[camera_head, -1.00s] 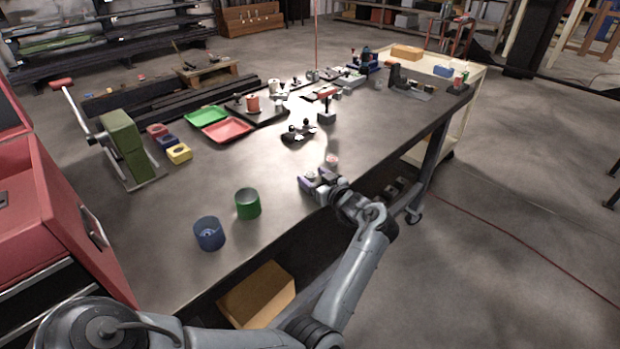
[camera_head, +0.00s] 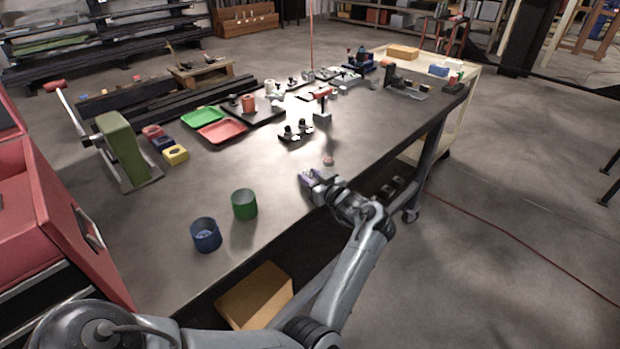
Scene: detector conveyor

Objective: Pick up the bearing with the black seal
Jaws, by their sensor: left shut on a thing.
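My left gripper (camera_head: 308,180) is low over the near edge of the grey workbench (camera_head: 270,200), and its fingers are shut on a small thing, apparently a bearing. The fingers mostly hide it, and its seal colour cannot be made out. A small round bearing-like piece with a reddish top (camera_head: 328,159) stands on the bench just beyond the gripper, apart from it. I see no clear black seal. My right gripper is not in view.
A blue cup (camera_head: 206,235) and a green cup (camera_head: 244,204) stand left of the gripper. Green (camera_head: 202,117) and red (camera_head: 222,132) trays lie farther back. A black fixture (camera_head: 296,131) stands beyond the reddish piece. Bare bench lies between.

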